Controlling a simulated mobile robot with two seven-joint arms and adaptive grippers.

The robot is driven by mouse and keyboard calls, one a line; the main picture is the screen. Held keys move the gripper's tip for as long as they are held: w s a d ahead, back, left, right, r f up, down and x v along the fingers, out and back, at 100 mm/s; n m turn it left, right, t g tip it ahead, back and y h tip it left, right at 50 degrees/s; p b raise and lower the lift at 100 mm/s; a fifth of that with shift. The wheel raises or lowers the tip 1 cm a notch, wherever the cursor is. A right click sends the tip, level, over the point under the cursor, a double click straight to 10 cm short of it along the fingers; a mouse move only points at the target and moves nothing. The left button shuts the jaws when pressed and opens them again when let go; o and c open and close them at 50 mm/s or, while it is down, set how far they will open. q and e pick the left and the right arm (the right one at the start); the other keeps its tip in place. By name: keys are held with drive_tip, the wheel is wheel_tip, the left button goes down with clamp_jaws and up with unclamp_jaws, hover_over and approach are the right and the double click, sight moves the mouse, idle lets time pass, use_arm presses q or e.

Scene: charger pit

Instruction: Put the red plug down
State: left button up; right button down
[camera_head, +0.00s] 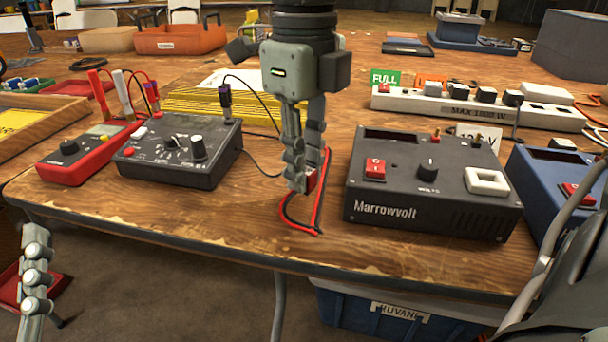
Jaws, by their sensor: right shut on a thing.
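My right gripper (303,184) comes down from the top in the middle of the table, fingertips low over the wood near the front edge. It is shut on the small red plug (311,181), which is mostly hidden by the fingers. A red and a black lead (318,215) loop on the table just below and right of the fingertips. Whether the plug touches the table I cannot tell. My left gripper (36,275) is at the lower left, off the table's front edge. Only part of it shows, and its opening cannot be judged.
The black Marrowvolt box (430,195) stands close right of my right gripper. A black knobbed box (178,150) and a red meter (85,155) stand left. A white power strip (470,108) lies behind. Bare wood (240,215) lies front left of the gripper.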

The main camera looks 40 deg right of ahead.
drive_tip(key=shift+f, duration=0.75)
use_arm(q)
drive_tip(key=shift+r, duration=0.25)
drive_tip(key=shift+s+a, duration=0.1)
use_arm(e)
drive_tip(key=shift+f, duration=0.1)
drive_tip(key=c, duration=1.4)
unclamp_jaws()
use_arm(q)
drive_tip(key=shift+s+r+t, duration=0.1)
drive_tip(key=shift+r+t, duration=0.15)
drive_tip(key=shift+t, duration=0.05)
